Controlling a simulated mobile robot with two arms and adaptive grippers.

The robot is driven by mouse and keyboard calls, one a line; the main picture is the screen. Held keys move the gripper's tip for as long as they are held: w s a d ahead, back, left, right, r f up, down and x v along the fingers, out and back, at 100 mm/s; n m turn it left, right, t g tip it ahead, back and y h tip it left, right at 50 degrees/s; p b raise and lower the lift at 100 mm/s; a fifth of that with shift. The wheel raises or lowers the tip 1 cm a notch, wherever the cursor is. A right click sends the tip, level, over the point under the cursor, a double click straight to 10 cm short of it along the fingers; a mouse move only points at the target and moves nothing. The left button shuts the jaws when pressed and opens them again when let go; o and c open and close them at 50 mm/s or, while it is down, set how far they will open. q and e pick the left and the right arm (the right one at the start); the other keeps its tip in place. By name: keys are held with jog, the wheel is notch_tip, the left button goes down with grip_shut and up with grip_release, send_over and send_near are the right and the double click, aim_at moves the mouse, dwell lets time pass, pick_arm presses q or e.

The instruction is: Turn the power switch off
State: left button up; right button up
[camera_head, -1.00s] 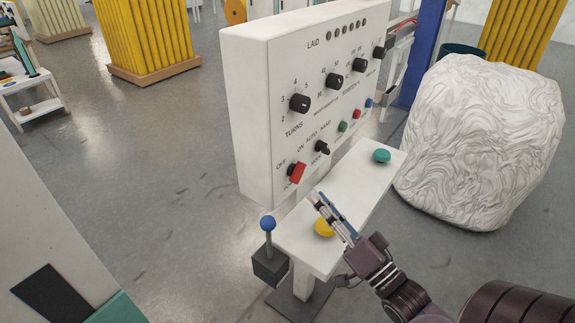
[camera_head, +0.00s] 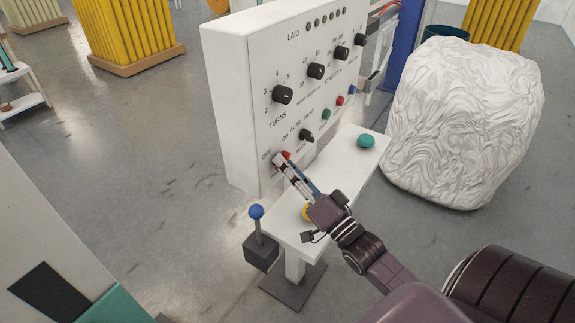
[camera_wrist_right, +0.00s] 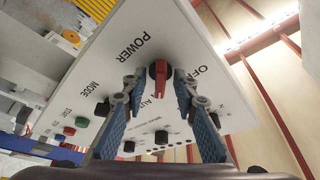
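The red power switch (camera_head: 286,155) is on the front of the white control panel (camera_head: 228,110), at its lower left by the OFF label. In the right wrist view the red and black switch (camera_wrist_right: 160,72) sits between the fingertips, below the word POWER. My right gripper (camera_head: 281,162) is at the panel face and partly covers the switch in the head view. In the wrist view its two blue-padded fingers (camera_wrist_right: 165,94) are spread on either side of the switch, with gaps visible. My left gripper is not in view.
A white shelf with a green button (camera_head: 366,141) and a partly hidden yellow button (camera_head: 306,213) projects below the panel. A blue-knobbed lever (camera_head: 256,212) stands at its left. Black dials (camera_head: 282,95) are above the switch. A white wrapped bulk (camera_head: 460,120) stands to the right.

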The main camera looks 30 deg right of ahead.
jog(key=shift+c, duration=0.3)
grip_shut()
pick_arm(q)
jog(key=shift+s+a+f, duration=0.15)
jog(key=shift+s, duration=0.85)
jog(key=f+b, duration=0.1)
jog(key=b, duration=0.1)
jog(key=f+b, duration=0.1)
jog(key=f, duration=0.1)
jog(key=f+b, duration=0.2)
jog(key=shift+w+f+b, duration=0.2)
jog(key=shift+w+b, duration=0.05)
jog(key=shift+b, duration=0.05)
pick_arm(e)
jog(key=n+g+y, duration=0.1)
jog(key=n+y, duration=0.2)
jog(key=n, duration=0.5)
jog(key=n+g+y, duration=0.2)
jog(key=n+y, duration=0.2)
jog(key=n, duration=0.4)
jog(key=d+n+g+y, duration=0.1)
jog(key=n+y, duration=0.3)
jog(key=n, duration=0.5)
jog(key=shift+w+g, duration=0.15)
jog(key=shift+g, duration=0.15)
jog(key=shift+n, duration=0.3)
